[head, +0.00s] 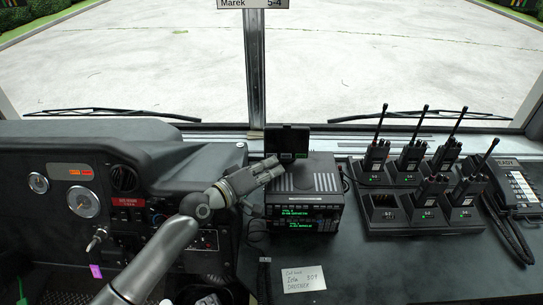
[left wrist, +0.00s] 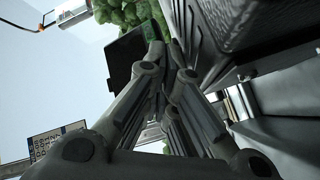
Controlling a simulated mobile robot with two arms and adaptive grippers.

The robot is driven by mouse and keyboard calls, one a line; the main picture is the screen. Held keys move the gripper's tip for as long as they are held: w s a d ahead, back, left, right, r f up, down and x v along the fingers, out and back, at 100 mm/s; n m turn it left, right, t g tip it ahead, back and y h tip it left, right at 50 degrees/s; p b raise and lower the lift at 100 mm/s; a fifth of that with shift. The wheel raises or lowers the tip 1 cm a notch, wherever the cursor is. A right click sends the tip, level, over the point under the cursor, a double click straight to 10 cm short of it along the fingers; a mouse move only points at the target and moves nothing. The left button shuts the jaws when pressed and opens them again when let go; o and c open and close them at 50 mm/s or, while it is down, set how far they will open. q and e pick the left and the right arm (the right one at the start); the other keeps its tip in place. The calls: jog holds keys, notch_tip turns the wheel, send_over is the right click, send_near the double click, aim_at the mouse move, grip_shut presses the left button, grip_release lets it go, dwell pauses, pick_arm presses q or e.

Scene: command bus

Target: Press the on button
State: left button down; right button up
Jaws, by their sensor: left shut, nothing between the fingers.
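My left gripper (head: 273,165) reaches in from the left in the head view. That unit stands upright behind the radio sets on the dash. In the left wrist view the shut fingers (left wrist: 168,52) point towards the same dark unit (left wrist: 128,58), which has a small green-lit strip (left wrist: 150,36) beside the fingertips. I cannot tell whether they touch it. No button marked "on" can be made out. My right gripper is not in view.
A stack of radio sets (head: 302,220) with green displays stands just below the gripper. Several handheld radios sit in a charger (head: 385,217) at the right, beside a desk phone (head: 520,185). A paper note (head: 304,279) lies in front. The dashboard (head: 120,133) is at the left.

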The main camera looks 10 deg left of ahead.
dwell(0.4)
pick_arm(q)
jog(key=shift+w+a+f+b, duration=0.1)
jog(key=shift+w+f+b, duration=0.05)
jog(key=shift+w+b, duration=0.25)
jog(key=shift+w, duration=0.3)
dwell(0.5)
dwell(0.3)
jog(key=shift+s+p, duration=0.3)
jog(key=shift+s, duration=0.4)
